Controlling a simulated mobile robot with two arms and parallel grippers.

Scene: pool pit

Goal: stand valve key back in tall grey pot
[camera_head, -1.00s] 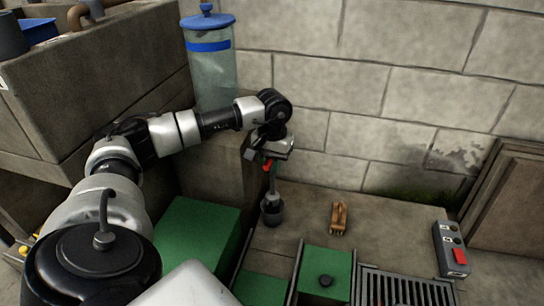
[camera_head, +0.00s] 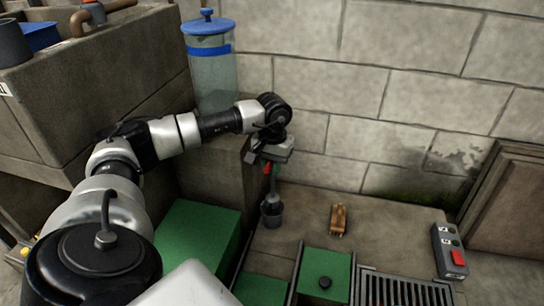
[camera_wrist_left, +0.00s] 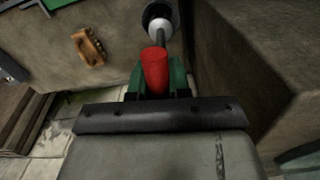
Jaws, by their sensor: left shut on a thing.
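The valve key has a red handle (camera_wrist_left: 155,72), with a thin shaft (camera_wrist_left: 161,40) running away from it to a pale round part (camera_wrist_left: 160,28). My left gripper (camera_head: 270,170) is shut on the red handle, its green fingers on both sides of it. The key looks close to upright. My right gripper is out of view.
A clear cylinder with a blue lid (camera_head: 209,65) stands behind my left arm. A wooden brush-like block (camera_head: 338,219) lies right of the pot. Green boxes (camera_head: 196,237), a floor grate (camera_head: 405,290) and a grey switch box with a red button (camera_head: 449,250) are nearby.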

